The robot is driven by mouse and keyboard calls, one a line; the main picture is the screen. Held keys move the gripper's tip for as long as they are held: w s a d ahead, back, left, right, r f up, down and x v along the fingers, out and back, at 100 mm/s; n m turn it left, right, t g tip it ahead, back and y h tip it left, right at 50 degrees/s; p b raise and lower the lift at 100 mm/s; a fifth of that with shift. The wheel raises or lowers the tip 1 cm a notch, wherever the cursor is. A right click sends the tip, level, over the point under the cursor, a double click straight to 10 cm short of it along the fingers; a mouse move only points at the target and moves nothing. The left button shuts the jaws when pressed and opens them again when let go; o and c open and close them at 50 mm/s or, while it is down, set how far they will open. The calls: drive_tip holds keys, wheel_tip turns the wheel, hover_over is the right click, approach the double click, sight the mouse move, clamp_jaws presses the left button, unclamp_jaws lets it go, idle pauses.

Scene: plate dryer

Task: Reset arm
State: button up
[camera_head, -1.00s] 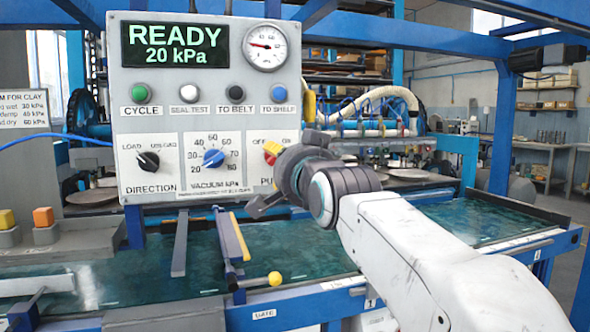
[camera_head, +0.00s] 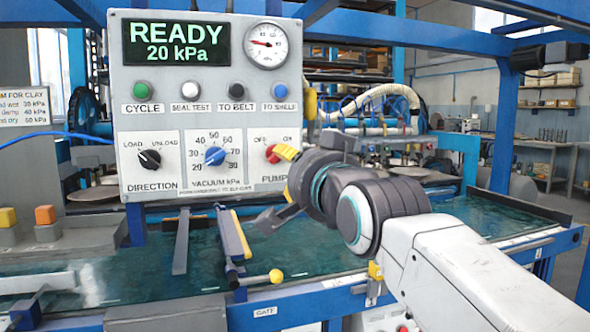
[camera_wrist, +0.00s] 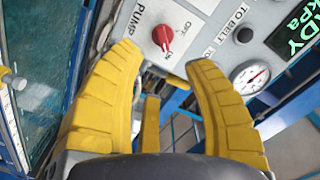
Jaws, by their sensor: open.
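My gripper (camera_head: 285,173) is open and empty in front of the lower right of the grey control panel (camera_head: 155,92). Its yellow fingers spread apart in the wrist view (camera_wrist: 164,58). The red PUMP knob (camera_head: 271,154) shows just left of the upper finger in the head view. In the wrist view the knob (camera_wrist: 163,36) lies beyond the gap between the fingertips, and its white mark points toward ON. The fingers appear clear of the knob. The panel's display (camera_head: 175,43) reads READY, 20 kPa.
Below the panel lies a long bed with a green-blue surface (camera_head: 130,272). Orange and yellow blocks (camera_head: 44,215) sit at left. A blue post (camera_head: 503,125) rises at right.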

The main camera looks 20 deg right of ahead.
drive_tip(key=shift+p, duration=0.45)
drive_tip(key=s+f+n+g+p, duration=0.4)
drive_tip(key=s+f+g+p, duration=0.2)
drive_tip(key=s+p, duration=0.6)
drive_tip(key=s+f+n+g+p, duration=0.5)
drive_tip(key=s+g+p, duration=0.3)
drive_tip(key=s+p, duration=0.3)
drive_tip(key=f+p, duration=0.1)
drive_tip(key=p, duration=0.3)
drive_tip(key=shift+s+f+g, duration=0.3)
drive_tip(key=shift+s+f, duration=0.05)
drive_tip(key=shift+s, duration=0.05)
